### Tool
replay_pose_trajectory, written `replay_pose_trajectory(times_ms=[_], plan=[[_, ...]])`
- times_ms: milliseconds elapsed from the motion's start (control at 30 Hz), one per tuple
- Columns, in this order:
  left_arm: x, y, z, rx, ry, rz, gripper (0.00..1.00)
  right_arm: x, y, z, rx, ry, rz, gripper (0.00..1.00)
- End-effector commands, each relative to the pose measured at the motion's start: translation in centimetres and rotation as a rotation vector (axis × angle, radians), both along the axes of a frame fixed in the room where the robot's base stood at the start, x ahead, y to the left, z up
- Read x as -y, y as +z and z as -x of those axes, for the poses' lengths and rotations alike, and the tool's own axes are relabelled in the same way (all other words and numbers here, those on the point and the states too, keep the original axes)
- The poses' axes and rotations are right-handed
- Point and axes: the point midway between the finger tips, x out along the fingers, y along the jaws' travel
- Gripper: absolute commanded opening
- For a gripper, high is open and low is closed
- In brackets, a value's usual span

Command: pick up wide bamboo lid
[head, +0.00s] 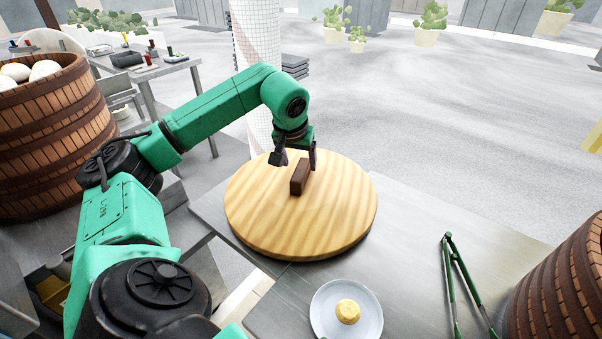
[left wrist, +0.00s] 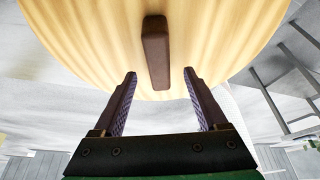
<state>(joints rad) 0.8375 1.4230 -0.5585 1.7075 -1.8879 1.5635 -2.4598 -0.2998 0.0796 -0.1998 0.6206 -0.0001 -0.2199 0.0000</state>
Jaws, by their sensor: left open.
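The wide bamboo lid (head: 300,228) is a round, light wooden disc lying on the metal table in the head view. Its dark brown bar handle (head: 300,180) stands up near the middle. The lid (left wrist: 95,40) and its handle (left wrist: 156,50) also fill the upper part of the left wrist view. My left gripper (head: 294,163) is open above the lid, by the far end of the handle. In the left wrist view, the two fingers (left wrist: 160,88) are apart, one to each side of the handle's line, with nothing gripped. My right gripper is out of view.
A white plate (head: 318,318) with a yellow bun (head: 347,311) sits in front of the lid on the metal table (head: 415,215). Green tongs (head: 460,280) lie to the right. Steamer towers stand at far left (head: 50,140) and right (head: 560,285).

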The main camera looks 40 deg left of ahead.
Motion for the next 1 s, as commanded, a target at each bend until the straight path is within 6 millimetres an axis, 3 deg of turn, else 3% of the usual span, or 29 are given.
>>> replay_pose_trajectory(times_ms=[300,800,1000], plan=[[-0.6,-4.8,-1.4,0.0,0.0,0.001,0.75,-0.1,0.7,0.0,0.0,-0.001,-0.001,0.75],[-0.7,-5.4,-1.5,0.0,0.0,0.0,0.75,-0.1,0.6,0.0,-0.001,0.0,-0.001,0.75],[-0.7,-5.3,-1.5,0.0,0.0,0.0,0.0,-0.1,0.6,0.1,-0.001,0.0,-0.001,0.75]])
